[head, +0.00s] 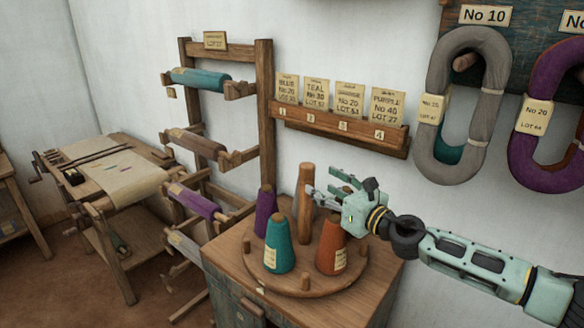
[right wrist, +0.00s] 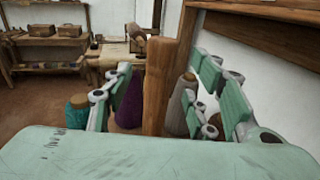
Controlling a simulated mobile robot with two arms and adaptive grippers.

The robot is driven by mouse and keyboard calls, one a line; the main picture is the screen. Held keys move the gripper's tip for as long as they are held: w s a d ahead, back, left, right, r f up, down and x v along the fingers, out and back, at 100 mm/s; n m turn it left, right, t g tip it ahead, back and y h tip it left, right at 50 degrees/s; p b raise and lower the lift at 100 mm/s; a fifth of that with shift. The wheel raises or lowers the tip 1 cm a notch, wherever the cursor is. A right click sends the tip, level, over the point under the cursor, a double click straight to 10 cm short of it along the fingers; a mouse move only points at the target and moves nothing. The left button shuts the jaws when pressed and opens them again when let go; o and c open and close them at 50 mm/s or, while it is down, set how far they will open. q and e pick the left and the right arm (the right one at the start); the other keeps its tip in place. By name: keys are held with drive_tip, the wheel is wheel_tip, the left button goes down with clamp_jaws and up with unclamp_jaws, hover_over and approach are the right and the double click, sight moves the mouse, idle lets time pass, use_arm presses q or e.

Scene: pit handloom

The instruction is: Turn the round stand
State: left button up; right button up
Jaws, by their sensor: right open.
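The round stand (head: 301,279) is a wooden disc with short pegs at its rim, set on a wooden cabinet. A tall wooden post (head: 305,205) rises from its middle. It carries a teal cone (head: 279,247), a purple cone (head: 265,212) and an orange cone (head: 331,247). My right gripper (head: 324,186) is open near the upper part of the post. In the right wrist view the post (right wrist: 167,85) shows between the open fingers, with the purple cone (right wrist: 130,104) and a grey cone (right wrist: 180,104) beyond. Contact with the post cannot be told. My left gripper is not in view.
A label rack (head: 340,130) hangs on the wall behind the stand. Grey (head: 464,100) and purple hanks hang at the upper right. A wooden roller rack (head: 264,110) stands left of the cabinet (head: 235,300). A work table (head: 110,170) is farther left, with open floor nearby.

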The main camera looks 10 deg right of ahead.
sight(312, 177)
drive_tip(key=shift+w+a, duration=0.1)
drive_tip(key=shift+w, duration=0.35)
drive_tip(key=shift+w+r, duration=0.15)
drive_tip(key=shift+w, duration=0.1)
drive_tip(key=p+x, duration=0.1)
drive_tip(key=x, duration=0.2)
drive_tip(key=shift+w+a+r, duration=0.2)
drive_tip(key=shift+w+a, duration=0.05)
drive_tip(key=shift+w, duration=0.05)
drive_tip(key=shift+x, duration=1)
drive_tip(key=shift+w+a+f, duration=0.1)
drive_tip(key=shift+w+f, duration=0.05)
drive_tip(key=shift+w, duration=0.05)
drive_tip(key=c, duration=0.8)
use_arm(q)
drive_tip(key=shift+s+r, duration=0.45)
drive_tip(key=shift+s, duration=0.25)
use_arm(e)
clamp_jaws()
